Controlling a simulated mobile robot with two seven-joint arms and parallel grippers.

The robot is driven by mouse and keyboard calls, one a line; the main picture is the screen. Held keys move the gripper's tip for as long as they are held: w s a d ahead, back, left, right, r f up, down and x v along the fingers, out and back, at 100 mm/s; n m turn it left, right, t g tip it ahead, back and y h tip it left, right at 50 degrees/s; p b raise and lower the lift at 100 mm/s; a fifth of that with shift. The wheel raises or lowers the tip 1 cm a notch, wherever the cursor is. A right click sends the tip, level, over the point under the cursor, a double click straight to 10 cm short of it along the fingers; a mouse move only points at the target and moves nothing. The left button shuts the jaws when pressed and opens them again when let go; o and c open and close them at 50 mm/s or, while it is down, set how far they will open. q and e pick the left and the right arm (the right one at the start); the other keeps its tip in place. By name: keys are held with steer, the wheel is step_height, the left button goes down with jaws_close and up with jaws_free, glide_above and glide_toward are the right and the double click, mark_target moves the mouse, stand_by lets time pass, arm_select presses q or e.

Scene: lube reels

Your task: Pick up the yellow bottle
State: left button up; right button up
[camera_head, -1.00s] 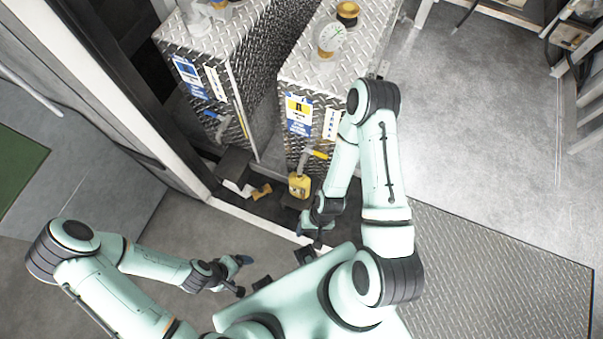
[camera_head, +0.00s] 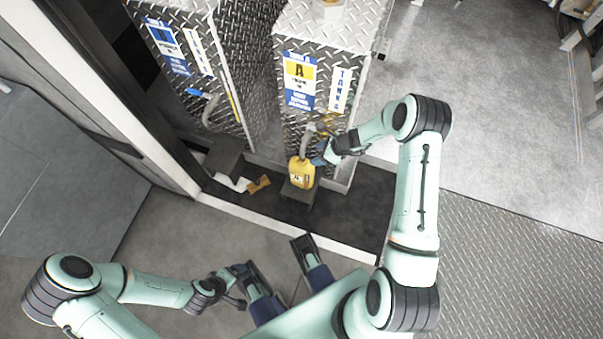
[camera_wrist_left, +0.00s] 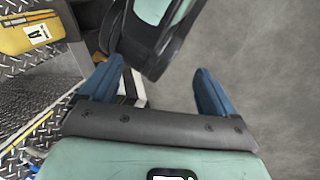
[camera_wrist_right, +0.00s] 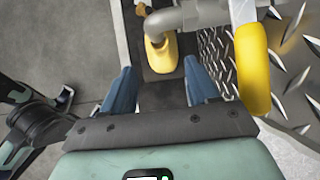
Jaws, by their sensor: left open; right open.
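The yellow bottle (camera_head: 301,173) stands upright on a small dark step in front of the tank labelled A, under its spout. My right gripper (camera_head: 323,156) is open, just right of the bottle's upper part. In the right wrist view the bottle (camera_wrist_right: 160,57) lies ahead between the two open blue fingers (camera_wrist_right: 158,88), with the grey spout over its top. I see no finger closed on it. My left gripper (camera_head: 238,272) is open and empty, low near my body; its fingers (camera_wrist_left: 158,90) show apart in the left wrist view. A yellow labelled bottle (camera_wrist_left: 32,34) shows there at upper left.
The grey spout (camera_head: 306,142) and a yellow valve handle (camera_wrist_right: 252,68) are close to my right gripper. A second tank (camera_head: 165,50) stands to the left. Yellow and white cloths (camera_head: 258,184) lie left of the bottle. Open floor (camera_head: 470,110) is at right.

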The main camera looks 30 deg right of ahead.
mark_target(305, 163)
steer(key=x, duration=0.4)
steer(key=shift+f+b, duration=0.1)
steer(key=shift+b, duration=0.3)
steer(key=b+x, duration=0.1)
steer(key=x, duration=0.4)
steer(key=shift+a+b, duration=0.15)
steer(key=shift+b, duration=0.15)
arm_select(q)
steer(key=shift+t+y, duration=0.4)
steer(key=shift+t, duration=0.2)
steer(key=w+f, duration=0.1)
steer(key=w+a+f, duration=0.2)
steer(key=w, duration=0.1)
steer(key=shift+w+a, duration=0.1)
arm_select(e)
jaws_close()
steer(key=shift+w, duration=0.1)
